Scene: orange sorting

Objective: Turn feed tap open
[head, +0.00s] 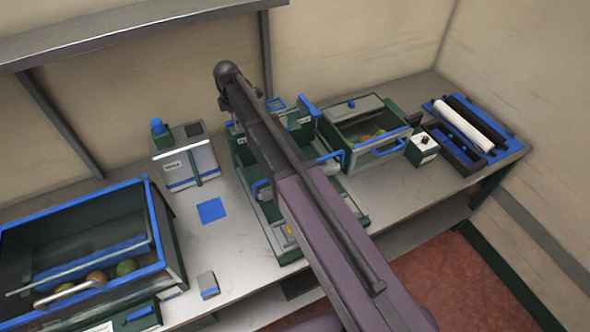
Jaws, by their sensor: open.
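No part is clearly readable as the feed tap. A green-framed machine (245,155) stands mid-bench, largely covered by my arm. A blue lever-like piece (308,106) stands at its back right, tilted. A blue bent handle (331,157) shows at its right side. A grey-white box (186,160) with a blue cap (157,127) stands left of the machine. My arm reaches from the lower right across the machine to a dark joint at the upper middle. My gripper's fingers are not visible.
A blue-rimmed bin (150,215) with fruit stands at left. A green crate (352,124) with fruit is right of the machine. A small box (422,148) and a blue tray (508,146) with rollers lie further right. A blue square (211,210) marks clear bench.

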